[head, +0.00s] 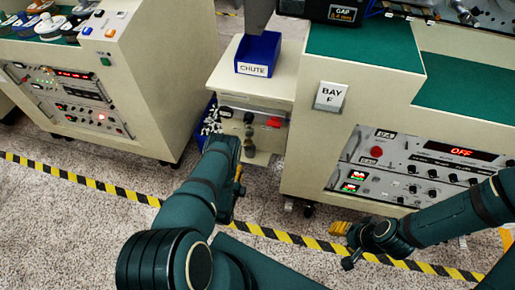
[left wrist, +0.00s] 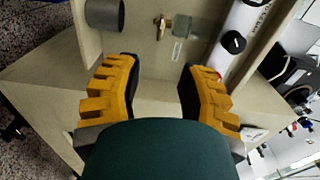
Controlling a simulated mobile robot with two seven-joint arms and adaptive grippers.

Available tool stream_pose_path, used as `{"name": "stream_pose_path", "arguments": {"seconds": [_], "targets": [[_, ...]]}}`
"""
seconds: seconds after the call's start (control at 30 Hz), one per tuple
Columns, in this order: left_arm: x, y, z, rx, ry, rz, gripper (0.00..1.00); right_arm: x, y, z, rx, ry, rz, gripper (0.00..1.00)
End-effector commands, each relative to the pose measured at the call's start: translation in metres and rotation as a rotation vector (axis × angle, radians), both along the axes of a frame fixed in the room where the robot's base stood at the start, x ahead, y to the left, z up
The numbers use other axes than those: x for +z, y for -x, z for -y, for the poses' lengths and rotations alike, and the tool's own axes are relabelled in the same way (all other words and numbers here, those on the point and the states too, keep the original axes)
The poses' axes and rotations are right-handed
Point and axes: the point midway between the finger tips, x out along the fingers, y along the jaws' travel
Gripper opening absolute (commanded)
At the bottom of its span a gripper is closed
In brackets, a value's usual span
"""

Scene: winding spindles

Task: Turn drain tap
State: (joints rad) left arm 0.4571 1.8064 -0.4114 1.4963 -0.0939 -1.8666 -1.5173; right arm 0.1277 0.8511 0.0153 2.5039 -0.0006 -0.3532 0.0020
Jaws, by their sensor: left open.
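The small brass drain tap (left wrist: 160,27) shows in the left wrist view, beside a clear bowl (left wrist: 186,30) on a beige panel. In the head view the brass tap (head: 249,149) is low on the front of the cabinet below the chute. My left gripper (left wrist: 158,68) is open and empty, its yellow fingers apart on either side of the view. The tap lies beyond the fingertips, roughly between their lines, and is not touched. In the head view my left gripper (head: 240,175) is partly hidden by its arm. My right gripper (head: 341,229) is low at right, its opening unclear.
A blue chute bin (head: 257,55) sits on the cabinet. A blue bin of small parts (head: 209,120) is left of the panel. Taller consoles stand left (head: 95,95) and right (head: 400,150). In the left wrist view a grey cylinder (left wrist: 104,15) is near the tap.

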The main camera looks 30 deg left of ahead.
Motion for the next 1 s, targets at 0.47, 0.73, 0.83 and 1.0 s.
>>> {"name": "stream_pose_path", "arguments": {"seconds": [0.47,0.73,0.83,1.0], "targets": [[-0.001,-0.058,-0.015,-0.002,-0.017,0.012,0.39,-0.015,-0.003,0.000,0.000,0.001,0.006,0.47],[-0.001,-0.106,-0.026,-0.003,-0.016,0.012,0.39,-0.028,-0.005,0.000,-0.001,0.002,0.012,0.47],[-0.001,-0.119,-0.029,-0.002,-0.016,0.011,0.39,-0.031,-0.006,0.001,-0.002,0.002,0.014,0.47],[0.000,-0.131,-0.032,-0.002,-0.014,0.008,0.39,-0.034,-0.007,0.001,-0.003,0.003,0.016,0.47]]}}
